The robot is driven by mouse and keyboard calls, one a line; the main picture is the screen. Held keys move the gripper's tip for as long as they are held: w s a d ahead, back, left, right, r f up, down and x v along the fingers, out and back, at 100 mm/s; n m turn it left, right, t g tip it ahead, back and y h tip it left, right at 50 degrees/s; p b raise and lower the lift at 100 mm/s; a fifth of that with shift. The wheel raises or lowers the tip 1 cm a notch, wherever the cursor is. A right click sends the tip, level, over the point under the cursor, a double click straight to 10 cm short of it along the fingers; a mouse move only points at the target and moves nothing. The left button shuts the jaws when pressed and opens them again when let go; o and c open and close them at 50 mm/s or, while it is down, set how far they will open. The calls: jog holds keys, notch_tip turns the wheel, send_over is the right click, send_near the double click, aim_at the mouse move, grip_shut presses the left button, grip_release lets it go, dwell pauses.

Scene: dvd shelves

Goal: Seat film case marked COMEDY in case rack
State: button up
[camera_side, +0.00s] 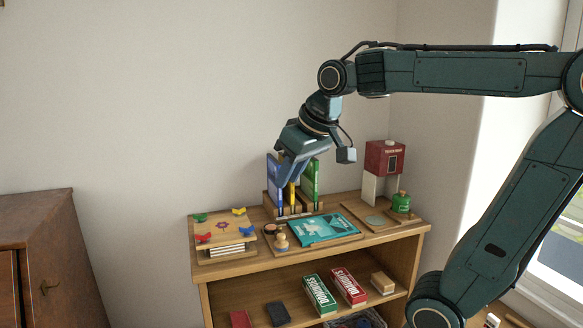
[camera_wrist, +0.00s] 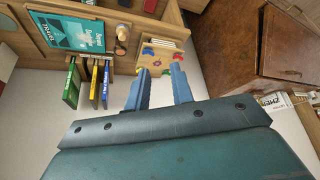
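The wooden case rack (camera_side: 297,212) stands at the back of the shelf top, with upright film cases in it. I see a blue case (camera_side: 272,180), a yellow case (camera_side: 292,193) and a green case (camera_side: 311,180). The green (camera_wrist: 71,84), yellow (camera_wrist: 95,82) and blue (camera_wrist: 106,84) cases also show in the wrist view. Their lettering is too small to read, so I cannot tell which is COMEDY. My gripper (camera_wrist: 159,88) is open and empty, its fingers well apart and beside the cases. In the side view it overlaps the rack and hides part of the cases.
A teal book (camera_side: 325,228) lies on a board in front of the rack. Domino boxes (camera_side: 320,295) lie on the lower shelf.

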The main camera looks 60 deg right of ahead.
jog(key=w+d+r+m+h, duration=0.1)
jog(key=w+d+r+m, duration=0.15)
jog(key=w+d, duration=0.6)
jog(key=w+d+f+m, duration=0.1)
jog(key=w+d, duration=0.1)
jog(key=d, duration=0.6)
jog(key=w+d+f+m+g+h, duration=0.1)
jog(key=w+d, duration=0.1)
jog(key=d, duration=0.6)
jog(key=w+d+m, duration=0.2)
jog(key=w+d, duration=0.1)
jog(key=d, duration=0.6)
jog(key=shift+f+h, duration=0.4)
jog(key=shift+x, duration=4.3)
jog(key=shift+s, duration=0.15)
jog(key=shift+x, duration=2.6)
jog(key=shift+s+f, duration=0.1)
jog(key=shift+f, duration=0.2)
